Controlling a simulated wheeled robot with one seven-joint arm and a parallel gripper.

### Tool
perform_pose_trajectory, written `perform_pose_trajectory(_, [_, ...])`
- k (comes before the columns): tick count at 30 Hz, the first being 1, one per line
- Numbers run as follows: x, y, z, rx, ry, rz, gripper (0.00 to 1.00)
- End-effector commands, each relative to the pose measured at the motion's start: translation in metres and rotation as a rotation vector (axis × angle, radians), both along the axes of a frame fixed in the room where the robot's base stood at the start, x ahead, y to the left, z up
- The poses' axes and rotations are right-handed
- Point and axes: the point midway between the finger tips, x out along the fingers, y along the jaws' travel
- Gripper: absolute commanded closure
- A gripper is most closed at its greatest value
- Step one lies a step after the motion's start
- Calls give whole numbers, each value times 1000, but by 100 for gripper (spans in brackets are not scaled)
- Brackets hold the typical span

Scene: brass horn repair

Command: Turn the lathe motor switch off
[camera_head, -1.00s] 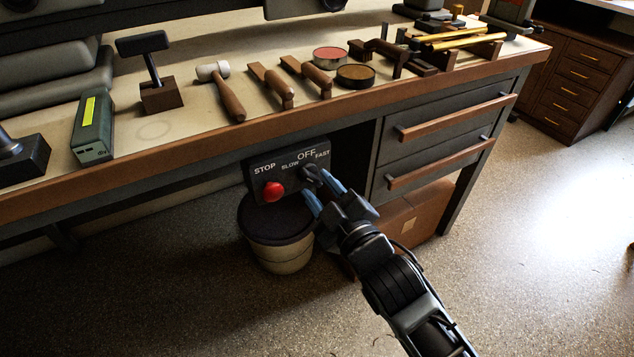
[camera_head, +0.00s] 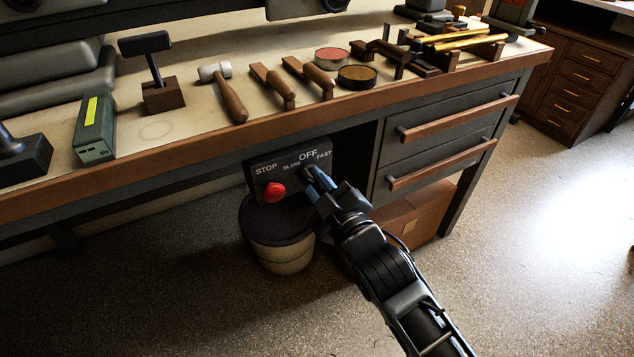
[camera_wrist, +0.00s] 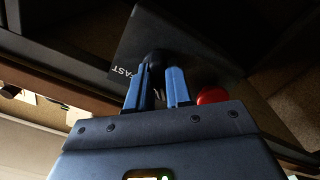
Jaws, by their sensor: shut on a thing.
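The dark switch panel (camera_head: 262,167) hangs under the bench's front edge, marked STOP, SLOW, OFF and FAST. A red stop button (camera_head: 274,191) sticks out at its left; it also shows in the wrist view (camera_wrist: 212,96). My gripper (camera_head: 311,175), with blue fingers, is at the dark rotary switch knob below the OFF label. In the wrist view the fingers (camera_wrist: 160,84) stand on either side of the black knob (camera_wrist: 155,60), shut on it. The fingers hide most of the knob, so I cannot tell which mark it points to.
The bench edge (camera_head: 200,149) runs just above the panel. A bin (camera_head: 280,256) stands below it, and drawers (camera_head: 440,150) are to the right. Mallets, tins and other tools lie on the bench top. The floor in front is clear.

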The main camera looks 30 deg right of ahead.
Motion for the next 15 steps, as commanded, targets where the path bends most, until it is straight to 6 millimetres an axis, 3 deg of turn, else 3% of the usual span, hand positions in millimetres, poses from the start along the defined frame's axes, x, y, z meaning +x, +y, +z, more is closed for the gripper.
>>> perform_pose_trajectory(15, [0, 0, 0, 111, 1, -1, 100])
